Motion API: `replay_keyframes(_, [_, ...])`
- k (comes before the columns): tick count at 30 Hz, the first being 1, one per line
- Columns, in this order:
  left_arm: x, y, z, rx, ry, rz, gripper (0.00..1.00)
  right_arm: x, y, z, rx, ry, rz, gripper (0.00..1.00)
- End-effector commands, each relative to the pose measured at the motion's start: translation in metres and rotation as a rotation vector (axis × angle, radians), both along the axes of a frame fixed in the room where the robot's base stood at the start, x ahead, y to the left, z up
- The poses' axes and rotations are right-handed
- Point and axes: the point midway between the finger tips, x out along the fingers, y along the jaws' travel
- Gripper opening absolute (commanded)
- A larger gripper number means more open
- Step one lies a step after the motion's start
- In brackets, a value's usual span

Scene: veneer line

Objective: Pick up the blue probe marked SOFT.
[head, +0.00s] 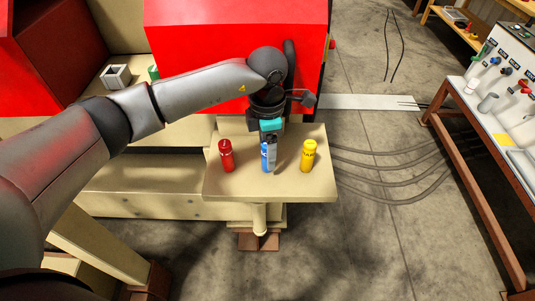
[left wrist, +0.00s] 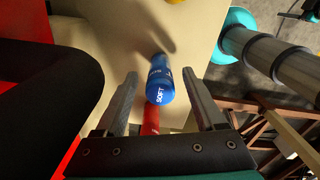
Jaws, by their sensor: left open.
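The blue probe (head: 268,158) stands upright on a small beige table, between a red probe (head: 226,155) and a yellow probe (head: 308,156). My left gripper (head: 269,138) is directly above the blue probe, pointing down, and partly covers its top. In the left wrist view the blue probe (left wrist: 159,84) shows the word SOFT and lies between the two open, dark fingers (left wrist: 163,88), with gaps on both sides. The red probe (left wrist: 151,120) is partly hidden behind the gripper's base there.
The beige table (head: 290,186) has bare room at its front edge. A red machine housing (head: 200,40) stands close behind it. A bench with a tool panel (head: 500,95) is at the right. Cables (head: 390,170) lie on the floor.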

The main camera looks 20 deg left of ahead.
Motion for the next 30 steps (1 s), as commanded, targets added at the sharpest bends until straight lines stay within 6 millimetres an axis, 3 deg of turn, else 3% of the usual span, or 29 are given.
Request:
replay_keyframes(3, [-0.0001,-0.0002,0.0002,0.0,0.0,-0.001,0.68,0.0001,0.0002,-0.0001,0.0,0.0,0.0,0.66])
replay_keyframes(21, [-0.0001,-0.0002,0.0007,-0.001,0.001,0.0,0.0,0.0,0.0003,-0.0001,0.0,-0.001,0.0,0.66])
replay_keyframes(30, [0.0002,-0.0002,0.0013,-0.001,-0.001,0.0,0.0,0.0,0.0004,-0.0001,0.001,0.0,0.0,0.66])
